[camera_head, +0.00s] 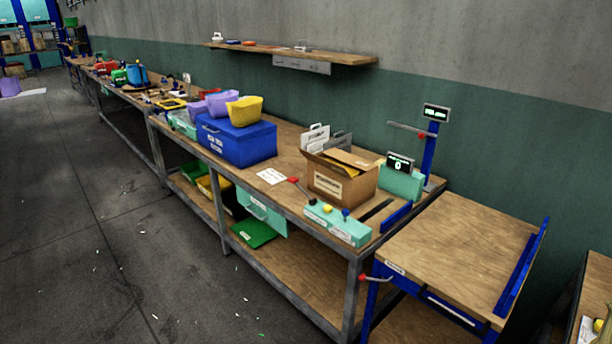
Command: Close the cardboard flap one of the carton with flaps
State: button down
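The carton with flaps (338,181) is a brown cardboard box on the right part of the long workbench (286,136). It has a white label on its front face. One flap (322,160) stands out over the near left side. Another flap (350,158) lies inward over the top at the back right. I cannot tell which one is flap one. The inside is mostly hidden. My gripper and arm are not in view.
A blue box (236,142) with purple and yellow bins on it stands left of the carton. A teal control box with knobs (338,222) is in front, a teal scale (400,180) to the right. A lower table (462,245) stands at right. The floor at left is open.

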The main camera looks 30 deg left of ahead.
aim_at(335, 167)
jog(key=u, duration=1.85)
jog(key=i, duration=0.45)
jog(key=z, duration=0.1)
